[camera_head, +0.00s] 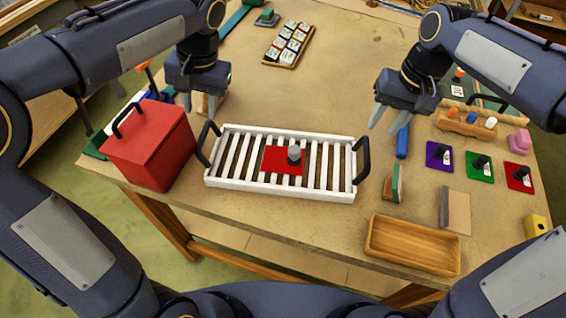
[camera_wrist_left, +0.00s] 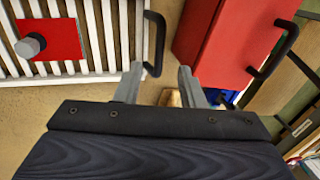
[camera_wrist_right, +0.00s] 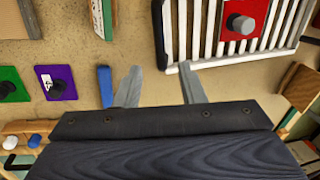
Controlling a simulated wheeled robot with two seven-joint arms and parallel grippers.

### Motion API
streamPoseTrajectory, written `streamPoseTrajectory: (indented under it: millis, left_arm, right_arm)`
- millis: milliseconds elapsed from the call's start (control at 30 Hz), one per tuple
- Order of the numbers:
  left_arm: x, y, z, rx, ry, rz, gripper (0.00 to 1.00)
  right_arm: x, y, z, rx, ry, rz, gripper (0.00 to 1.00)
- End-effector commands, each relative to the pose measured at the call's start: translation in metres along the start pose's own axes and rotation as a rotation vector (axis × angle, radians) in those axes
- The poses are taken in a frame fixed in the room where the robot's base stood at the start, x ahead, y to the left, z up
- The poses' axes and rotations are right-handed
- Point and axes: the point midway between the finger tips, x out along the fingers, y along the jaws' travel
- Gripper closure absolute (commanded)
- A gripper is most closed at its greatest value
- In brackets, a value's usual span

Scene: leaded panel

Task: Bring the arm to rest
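My left gripper (camera_head: 200,102) hangs above the table behind the gap between the red box and the white rack. Its fingers are apart with nothing between them, as the left wrist view (camera_wrist_left: 158,85) shows. My right gripper (camera_head: 385,120) hangs above the table behind the rack's right end. Its fingers are also apart and empty in the right wrist view (camera_wrist_right: 160,88). The white slatted rack (camera_head: 230,186) with black handles stands at the table's front middle. A red square plate with a grey knob (camera_head: 280,164) lies on its slats.
A red box (camera_head: 150,150) with a black handle stands at left. Purple (camera_head: 439,156), green (camera_head: 480,168) and red (camera_head: 519,178) knobbed plates lie at right. A wooden tray (camera_head: 412,246) is front right. A blue piece (camera_head: 402,141) lies near my right gripper. The table's back middle is largely clear.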

Motion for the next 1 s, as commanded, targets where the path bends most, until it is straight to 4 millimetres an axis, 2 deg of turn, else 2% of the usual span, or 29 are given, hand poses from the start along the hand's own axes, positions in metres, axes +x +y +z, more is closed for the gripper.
streamPoseTrajectory:
  millis: [567, 667, 767, 867, 1000]
  left_arm:
    - [0.000, -0.003, 0.004, -0.003, 0.006, 0.011, 0.64]
    - [0.000, -0.009, 0.021, -0.010, 0.024, 0.053, 0.64]
    - [0.002, -0.018, 0.050, -0.025, 0.062, 0.128, 0.64]
    - [0.007, -0.021, 0.085, -0.048, 0.113, 0.215, 0.64]
    - [0.018, -0.017, 0.130, -0.093, 0.200, 0.330, 0.64]
  right_arm:
    - [-0.003, 0.003, 0.004, 0.002, 0.009, -0.007, 0.64]
    - [-0.008, 0.011, 0.018, 0.005, 0.034, -0.028, 0.64]
    - [-0.015, 0.023, 0.043, 0.008, 0.083, -0.063, 0.64]
    - [-0.018, 0.035, 0.076, 0.011, 0.142, -0.101, 0.64]
    - [-0.015, 0.046, 0.120, 0.016, 0.233, -0.144, 0.64]
